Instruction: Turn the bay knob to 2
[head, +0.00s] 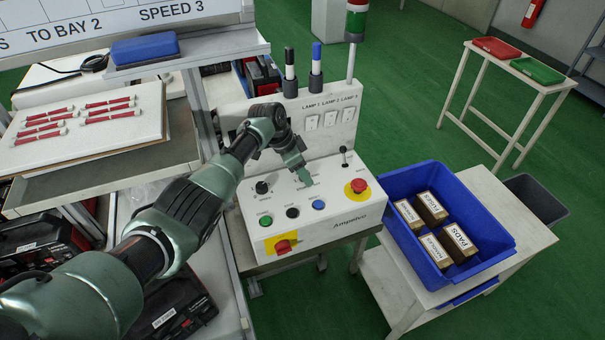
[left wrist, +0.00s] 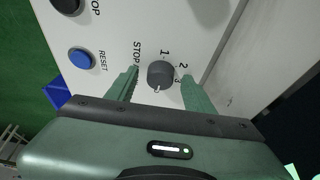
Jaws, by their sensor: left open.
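The control panel (head: 330,215) is a white console with lamp switches, buttons and knobs. My left gripper (head: 303,178) reaches down over the middle of its top and hides the knob there. In the left wrist view that dark round knob (left wrist: 160,75) has STOP, 1, 2 and 3 printed around it. The open fingers of my left gripper (left wrist: 160,78) stand on either side of it, with gaps showing. A pale mark shows on the knob's edge towards the gripper body; I cannot tell which setting it marks. My right gripper is not in view.
A speed knob (head: 262,187), green, black and blue buttons, a red emergency button (head: 358,186) and a small lever (head: 344,156) sit close around. A blue crate (head: 440,262) with boxes stands right. A sign (head: 80,25) reads "TO BAY 2" and "SPEED 3".

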